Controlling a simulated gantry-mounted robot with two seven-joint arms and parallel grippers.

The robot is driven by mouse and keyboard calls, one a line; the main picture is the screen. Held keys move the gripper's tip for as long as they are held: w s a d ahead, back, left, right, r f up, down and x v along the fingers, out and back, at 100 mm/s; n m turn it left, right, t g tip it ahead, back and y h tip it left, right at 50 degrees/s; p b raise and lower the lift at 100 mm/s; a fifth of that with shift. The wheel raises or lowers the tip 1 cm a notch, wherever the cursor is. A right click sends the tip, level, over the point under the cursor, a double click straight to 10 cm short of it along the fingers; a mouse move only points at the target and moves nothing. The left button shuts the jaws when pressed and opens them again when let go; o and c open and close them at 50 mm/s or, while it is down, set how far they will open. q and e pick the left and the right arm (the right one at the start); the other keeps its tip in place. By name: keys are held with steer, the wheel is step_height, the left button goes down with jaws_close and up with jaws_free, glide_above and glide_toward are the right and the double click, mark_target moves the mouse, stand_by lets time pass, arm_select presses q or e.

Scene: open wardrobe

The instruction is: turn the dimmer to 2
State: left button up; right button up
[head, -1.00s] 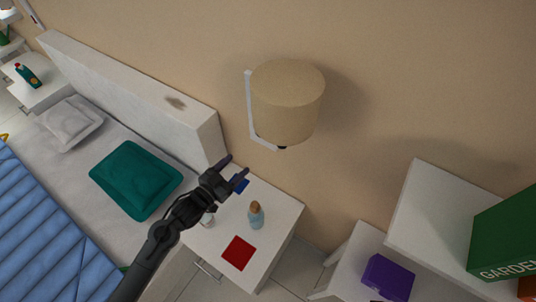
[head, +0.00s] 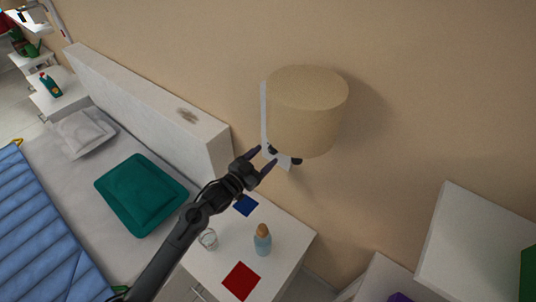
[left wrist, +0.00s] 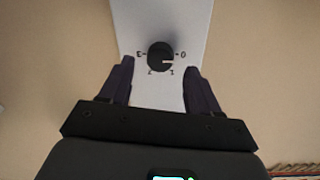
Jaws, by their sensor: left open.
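The dimmer (left wrist: 160,56) is a round black knob on a pale wall plate (left wrist: 158,93) in the left wrist view. Marks 3, 0, 1 and 2 stand around it. Its short light line points right, close to the 0 mark. The plate belongs to the wall lamp with a beige shade (head: 306,110) in the head view. My left gripper (head: 266,157) is open just under the shade, by the lamp's bracket. In the left wrist view its fingers (left wrist: 160,66) stand left and right below the knob, with nothing between them. I cannot tell the remaining depth gap. My right gripper is not in view.
Below is a white nightstand (head: 284,262) with a bottle (head: 263,240), a glass (head: 208,239), a red square (head: 241,281) and a blue square (head: 245,205). The headboard (head: 150,92) and bed are left; a white shelf (head: 475,240) is right.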

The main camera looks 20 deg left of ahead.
mark_target(273, 149)
arm_select(q)
steer(key=shift+x, duration=1.4)
steer(key=c, duration=1)
steer(key=shift+c, duration=0.2)
